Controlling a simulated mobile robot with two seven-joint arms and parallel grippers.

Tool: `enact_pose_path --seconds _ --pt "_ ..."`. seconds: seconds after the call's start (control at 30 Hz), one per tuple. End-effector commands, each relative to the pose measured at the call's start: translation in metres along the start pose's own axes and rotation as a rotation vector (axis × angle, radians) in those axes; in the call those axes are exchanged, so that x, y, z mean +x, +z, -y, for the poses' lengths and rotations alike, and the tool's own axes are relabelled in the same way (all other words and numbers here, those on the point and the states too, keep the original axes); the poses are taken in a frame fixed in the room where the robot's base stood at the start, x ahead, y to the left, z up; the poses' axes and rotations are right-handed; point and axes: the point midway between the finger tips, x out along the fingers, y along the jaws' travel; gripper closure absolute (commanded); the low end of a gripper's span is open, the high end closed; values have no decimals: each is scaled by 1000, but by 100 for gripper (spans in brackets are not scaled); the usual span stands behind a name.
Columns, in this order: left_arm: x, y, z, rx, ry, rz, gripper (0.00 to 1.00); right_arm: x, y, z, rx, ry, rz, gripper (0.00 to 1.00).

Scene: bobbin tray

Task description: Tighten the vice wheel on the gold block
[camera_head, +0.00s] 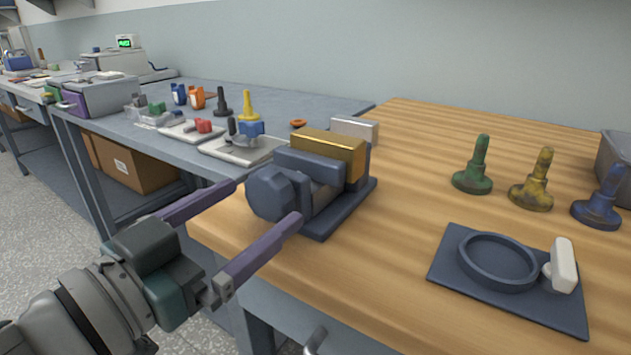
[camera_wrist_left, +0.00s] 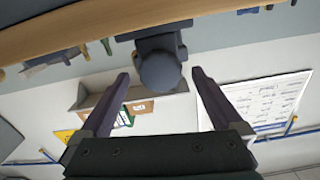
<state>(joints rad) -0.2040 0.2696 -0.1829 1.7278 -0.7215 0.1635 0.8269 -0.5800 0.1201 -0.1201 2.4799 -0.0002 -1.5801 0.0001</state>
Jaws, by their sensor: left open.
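The vice (camera_head: 325,200) is dark blue-grey and stands at the left front corner of the wooden bench. Its faceted wheel (camera_head: 271,194) faces my left gripper. The gold block (camera_head: 329,153) sits at the vice's jaws, behind the wheel; I cannot tell if the jaws touch it. My left gripper (camera_head: 268,203) is open and empty, with one finger on each side of the wheel and apparently not closed on it. In the left wrist view the wheel (camera_wrist_left: 160,72) shows between and beyond the two fingertips (camera_wrist_left: 160,76). My right gripper is not seen.
On the wooden bench (camera_head: 400,260) stand green (camera_head: 474,166), yellow (camera_head: 533,181) and blue (camera_head: 600,200) bobbin-like pegs. A dark plate with a ring (camera_head: 498,262) and white handle lies in front. A grey-blue table (camera_head: 150,130) with small parts is at left. Bare wood lies right of the vice.

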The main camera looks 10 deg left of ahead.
Motion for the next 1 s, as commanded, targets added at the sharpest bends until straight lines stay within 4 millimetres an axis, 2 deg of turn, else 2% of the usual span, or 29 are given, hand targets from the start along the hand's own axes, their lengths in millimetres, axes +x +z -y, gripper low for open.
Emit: enact_pose_path --seconds 0.17,0.47,1.0 --pt "16 0 0 0 0 0 0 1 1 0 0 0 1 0" --pt "19 0 0 0 -1 1 0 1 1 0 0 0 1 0" --pt "18 0 0 0 0 1 60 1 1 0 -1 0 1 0"
